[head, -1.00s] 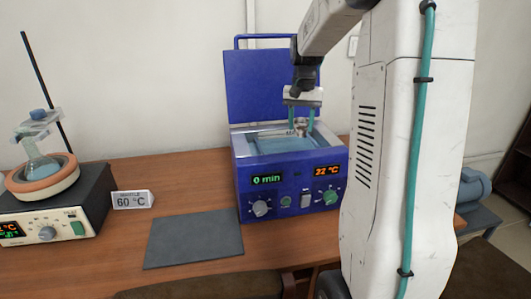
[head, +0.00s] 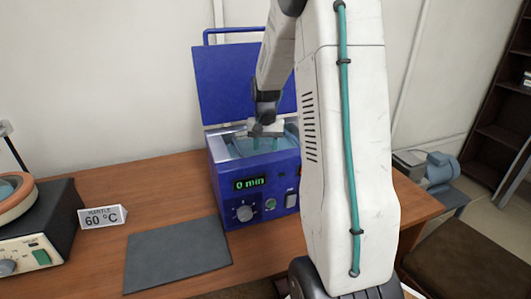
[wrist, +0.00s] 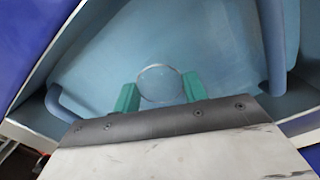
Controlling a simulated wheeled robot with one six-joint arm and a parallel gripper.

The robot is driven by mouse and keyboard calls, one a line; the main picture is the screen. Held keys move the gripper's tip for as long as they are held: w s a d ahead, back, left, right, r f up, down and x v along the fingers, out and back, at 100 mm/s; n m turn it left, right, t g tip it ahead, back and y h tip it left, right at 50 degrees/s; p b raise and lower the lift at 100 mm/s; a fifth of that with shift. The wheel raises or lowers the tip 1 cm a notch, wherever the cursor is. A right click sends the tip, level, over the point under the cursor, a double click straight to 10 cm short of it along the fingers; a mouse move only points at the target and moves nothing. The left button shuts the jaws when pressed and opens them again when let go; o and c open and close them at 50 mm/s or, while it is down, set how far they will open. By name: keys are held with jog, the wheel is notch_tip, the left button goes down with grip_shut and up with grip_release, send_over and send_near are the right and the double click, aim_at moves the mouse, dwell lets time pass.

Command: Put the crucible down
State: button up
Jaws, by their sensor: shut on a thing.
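My gripper (head: 266,143) is over the open basin of a blue bath unit (head: 222,178), its fingers reaching down into the basin. In the wrist view my gripper (wrist: 160,92) has its two green fingers on either side of a small round, clear-looking vessel (wrist: 160,83), the crucible, and is shut on it. The pale blue basin floor (wrist: 205,40) lies beyond the vessel. I cannot tell whether the vessel touches the floor. In the head view the vessel is not clearly visible.
The unit's blue lid (head: 225,85) stands open behind the basin. Its display (head: 250,183) reads 0 min. A grey mat (head: 178,255) lies empty on the wooden table. A sign (head: 102,217) reading 60 °C and a heating mantle (head: 40,225) are at the left.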

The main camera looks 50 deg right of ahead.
jog(key=shift+f, duration=0.55)
jog(key=shift+f, duration=0.15)
jog(key=o, duration=0.9)
jog(key=shift+o, duration=0.2)
